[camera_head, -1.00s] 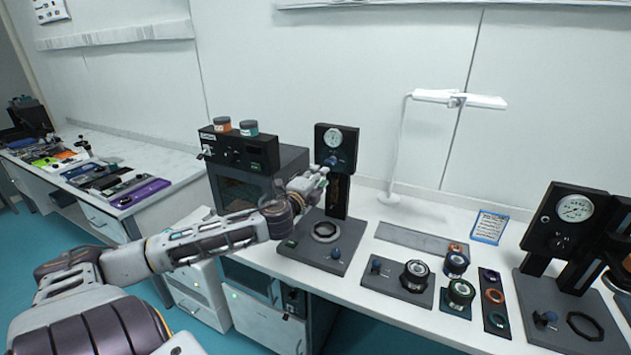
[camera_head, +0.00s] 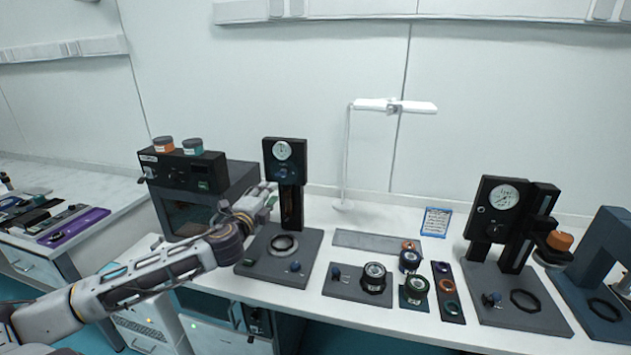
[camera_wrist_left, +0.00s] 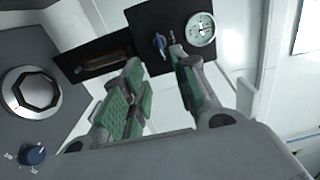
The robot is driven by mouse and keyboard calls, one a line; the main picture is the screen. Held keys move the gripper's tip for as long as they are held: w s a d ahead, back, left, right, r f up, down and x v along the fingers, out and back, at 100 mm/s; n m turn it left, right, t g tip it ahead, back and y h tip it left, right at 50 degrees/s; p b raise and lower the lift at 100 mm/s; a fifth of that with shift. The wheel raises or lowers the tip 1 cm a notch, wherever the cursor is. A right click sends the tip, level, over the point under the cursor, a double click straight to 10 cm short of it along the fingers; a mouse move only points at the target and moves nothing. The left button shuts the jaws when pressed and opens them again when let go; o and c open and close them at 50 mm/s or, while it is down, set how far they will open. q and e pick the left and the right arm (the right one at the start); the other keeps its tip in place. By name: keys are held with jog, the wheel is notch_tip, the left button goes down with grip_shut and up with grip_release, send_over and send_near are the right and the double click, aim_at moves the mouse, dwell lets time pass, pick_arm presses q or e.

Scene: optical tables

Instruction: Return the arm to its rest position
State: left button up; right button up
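My left arm (camera_head: 150,280) reaches in from the lower left of the head view. It is grey and white with dark joints. Its left gripper (camera_head: 268,194) is small in this view, in front of and left of the column of a black gauge stand (camera_head: 291,205). In the left wrist view the green-padded fingers of the left gripper (camera_wrist_left: 158,68) stand apart with nothing seen between them. The stand's round dial (camera_wrist_left: 201,30) and blue knob (camera_wrist_left: 160,42) show beyond the fingertips. My right gripper is in neither view.
A black oven-like box (camera_head: 190,215) with two jars on top stands left of the gripper. Round lens parts (camera_head: 373,278) and a second gauge stand (camera_head: 505,215) are on the white bench to the right. A white lamp (camera_head: 347,160) stands behind.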

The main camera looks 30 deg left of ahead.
pick_arm(q)
jog(key=s+d+f+n+g, duration=0.2)
jog(key=s+f+n+g, duration=0.15)
jog(key=f, duration=0.35)
jog(key=s+d+f+n+g, duration=0.25)
jog(key=s+f, duration=0.25)
jog(key=f, duration=0.3)
jog(key=s+d+f+n+g, duration=0.1)
jog(key=s+f+n+g, duration=0.2)
jog(key=f, duration=0.4)
jog(key=s+d+f+n+g+h, duration=0.2)
jog(key=s+d+f, duration=0.2)
jog(key=s+d, duration=0.45)
jog(key=s+d+f+n+g+h, duration=0.2)
jog(key=s+d+f+g+h, duration=0.15)
jog(key=s+d, duration=0.5)
notch_tip(320, 180, down, 35)
jog(key=s+d, duration=0.1)
jog(key=s+a+f+g, duration=0.1)
jog(key=s+a+f, duration=0.1)
jog(key=s+f, duration=0.7)
jog(key=s+a+f+g+y, duration=0.1)
jog(key=s+a+f, duration=0.1)
jog(key=s+f, duration=0.7)
jog(key=s, duration=0.4)
jog(key=shift+f, duration=0.4)
